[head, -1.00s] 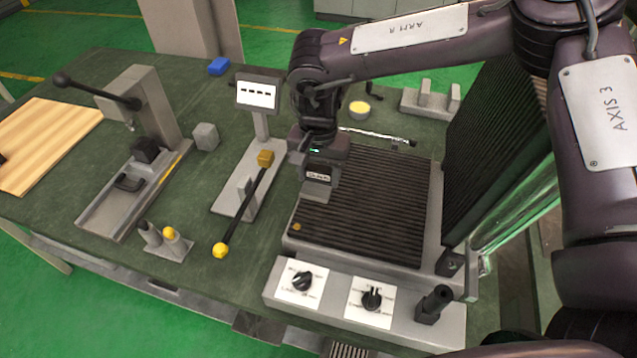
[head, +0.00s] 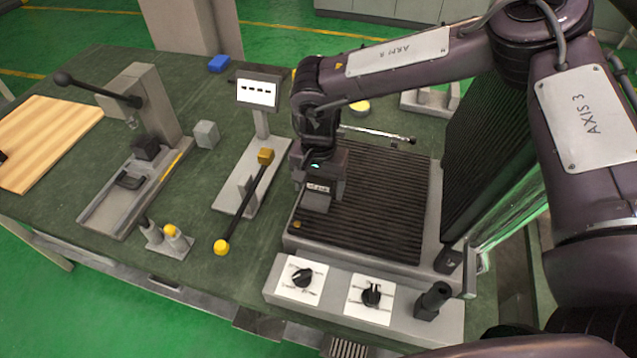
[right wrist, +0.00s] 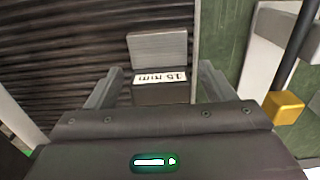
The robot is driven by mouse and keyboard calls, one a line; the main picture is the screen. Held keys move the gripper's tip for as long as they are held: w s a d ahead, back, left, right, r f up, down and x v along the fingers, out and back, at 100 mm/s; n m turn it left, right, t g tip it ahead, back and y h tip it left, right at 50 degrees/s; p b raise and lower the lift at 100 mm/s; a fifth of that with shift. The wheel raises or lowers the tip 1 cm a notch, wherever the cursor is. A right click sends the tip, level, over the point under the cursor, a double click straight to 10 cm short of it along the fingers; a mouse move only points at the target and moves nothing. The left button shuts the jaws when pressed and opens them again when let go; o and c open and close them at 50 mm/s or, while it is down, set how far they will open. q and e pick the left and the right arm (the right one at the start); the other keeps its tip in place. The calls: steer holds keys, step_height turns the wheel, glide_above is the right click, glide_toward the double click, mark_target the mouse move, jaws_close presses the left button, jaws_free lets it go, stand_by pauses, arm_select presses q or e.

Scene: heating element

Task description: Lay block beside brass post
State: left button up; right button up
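The block (head: 316,203) is grey with a white "15 mm" label, over the left part of the dark ribbed plate (head: 385,215). It also shows in the right wrist view (right wrist: 158,50), between the two fingers. Whether the block touches the plate is hard to tell. A small brass post (head: 297,226) stands at the plate's front left corner, a little in front of and left of the block. My left gripper is not in view.
A ribbed upright panel (head: 495,150) rises on the plate's right. Two dials (head: 302,279) line the front. Left of the plate stands a lever (head: 245,205) with a yellow knob and brass cube, beside a display (head: 258,93). A thin rod (head: 375,134) lies behind.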

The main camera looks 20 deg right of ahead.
mark_target(318, 183)
steer(key=shift+r, duration=0.55)
step_height(318, 183, up, 11)
steer(key=b, duration=0.2)
steer(key=shift+r, duration=0.15)
